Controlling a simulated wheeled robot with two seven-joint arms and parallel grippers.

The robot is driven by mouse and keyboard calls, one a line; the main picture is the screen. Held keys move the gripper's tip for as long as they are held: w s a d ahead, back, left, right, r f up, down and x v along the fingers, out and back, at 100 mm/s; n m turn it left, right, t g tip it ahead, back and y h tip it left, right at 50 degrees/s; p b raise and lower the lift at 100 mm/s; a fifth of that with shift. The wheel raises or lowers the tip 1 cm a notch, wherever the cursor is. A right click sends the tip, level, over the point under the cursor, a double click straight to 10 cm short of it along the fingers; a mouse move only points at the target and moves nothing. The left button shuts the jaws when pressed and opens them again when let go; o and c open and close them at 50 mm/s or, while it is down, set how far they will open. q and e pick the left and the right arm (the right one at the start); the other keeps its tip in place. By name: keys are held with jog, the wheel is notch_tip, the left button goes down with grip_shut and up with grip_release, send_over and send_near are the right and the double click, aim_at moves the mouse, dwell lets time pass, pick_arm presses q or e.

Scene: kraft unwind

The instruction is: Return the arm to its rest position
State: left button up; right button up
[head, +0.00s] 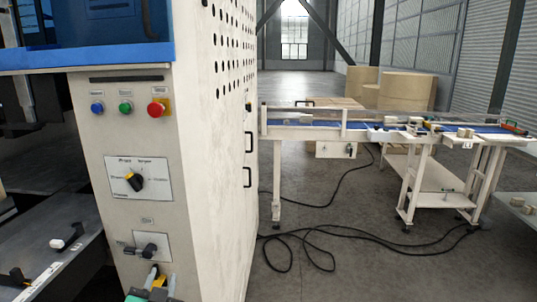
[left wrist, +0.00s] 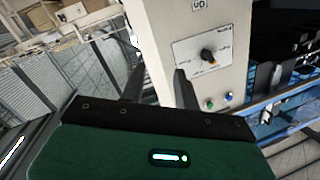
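My left gripper (head: 161,276) shows at the bottom edge of the head view, just below the lower black handle (head: 149,250) on the machine's control panel (head: 110,215). In the left wrist view its two dark fingers (left wrist: 159,82) stand apart with nothing visible between them. The panel's black and yellow rotary knob (head: 135,181) sits above that handle and also shows beyond the fingers in the left wrist view (left wrist: 208,55). I cannot tell whether a finger touches the handle. My right gripper is not in view.
Blue (head: 97,107), green (head: 126,107) and red (head: 157,108) buttons line the panel's top. A dark bench (head: 50,245) stands close at left. A conveyor table (head: 300,131) stands at right, with black cables (head: 330,231) on the floor.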

pick_arm(q)
jog(key=s+f+n+g, duration=0.2)
jog(key=s+f+g, duration=0.4)
jog(key=s+f, duration=0.65)
jog(key=s+f+g+h, duration=0.3)
jog(key=s+f+g, duration=0.65)
jog(key=s, duration=0.65)
notch_tip(320, 180, down, 36)
jog(key=s+b, duration=0.1)
jog(key=b, duration=0.2)
jog(key=s+a+f+b, duration=0.2)
jog(key=s+f, duration=1.7)
jog(key=f, duration=0.3)
jog(key=shift+a+m+g+y+b, duration=0.3)
jog(key=shift+g, duration=0.05)
jog(key=shift+s+f, duration=0.1)
jog(key=shift+s, duration=0.05)
